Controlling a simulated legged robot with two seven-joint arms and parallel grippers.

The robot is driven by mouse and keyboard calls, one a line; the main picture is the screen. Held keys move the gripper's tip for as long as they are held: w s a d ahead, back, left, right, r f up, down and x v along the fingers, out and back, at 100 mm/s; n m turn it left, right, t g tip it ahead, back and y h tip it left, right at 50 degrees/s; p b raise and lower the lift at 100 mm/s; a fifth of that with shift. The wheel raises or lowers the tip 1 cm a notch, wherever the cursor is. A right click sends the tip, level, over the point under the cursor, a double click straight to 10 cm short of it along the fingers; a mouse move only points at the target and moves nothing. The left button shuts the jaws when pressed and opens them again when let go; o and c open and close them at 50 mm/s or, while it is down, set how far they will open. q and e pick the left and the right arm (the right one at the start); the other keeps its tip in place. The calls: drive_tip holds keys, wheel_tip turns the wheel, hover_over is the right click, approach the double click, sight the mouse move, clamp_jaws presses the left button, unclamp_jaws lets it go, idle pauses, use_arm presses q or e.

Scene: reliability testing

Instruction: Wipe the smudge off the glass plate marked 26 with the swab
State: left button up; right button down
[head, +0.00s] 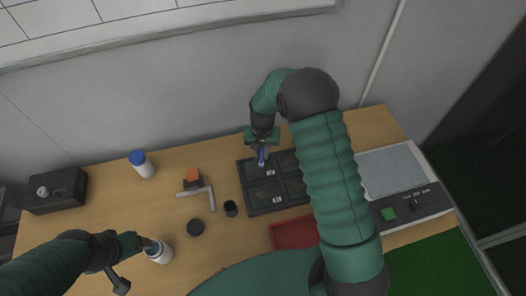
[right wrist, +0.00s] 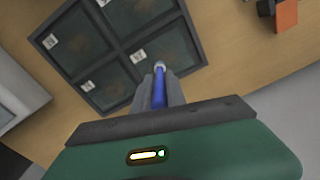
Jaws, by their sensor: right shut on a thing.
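My right gripper (head: 262,147) is shut on a blue swab (head: 262,158). The right wrist view shows the swab (right wrist: 159,88) between the fingers (right wrist: 160,92), its pale tip pointing away from the gripper. A dark tray (head: 243,184) with four compartments holds dark glass plates with small white labels. The swab tip is over the tray's upper left plate (head: 259,170) in the head view; I cannot tell whether it touches.
A red tray (head: 288,235) lies in front; a grey-topped device (head: 393,172) is right.

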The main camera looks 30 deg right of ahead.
drive_tip(key=shift+s+a, duration=0.15)
drive_tip(key=shift+a, duration=0.05)
drive_tip(key=shift+d+r+p, duration=0.2)
drive_tip(key=shift+r+p, duration=1.4)
drive_tip(key=shift+r, duration=0.45)
drive_tip(key=shift+d+r+p, duration=0.15)
drive_tip(key=shift+r+p, duration=1.4)
drive_tip(key=shift+r, duration=0.45)
use_arm(q)
drive_tip(key=w+v, duration=0.1)
drive_tip(key=v, duration=0.5)
use_arm(e)
drive_tip(key=shift+d+f, duration=0.15)
drive_tip(key=shift+d, duration=0.25)
use_arm(q)
drive_tip(key=shift+a+r, duration=0.15)
drive_tip(key=shift+r, duration=0.05)
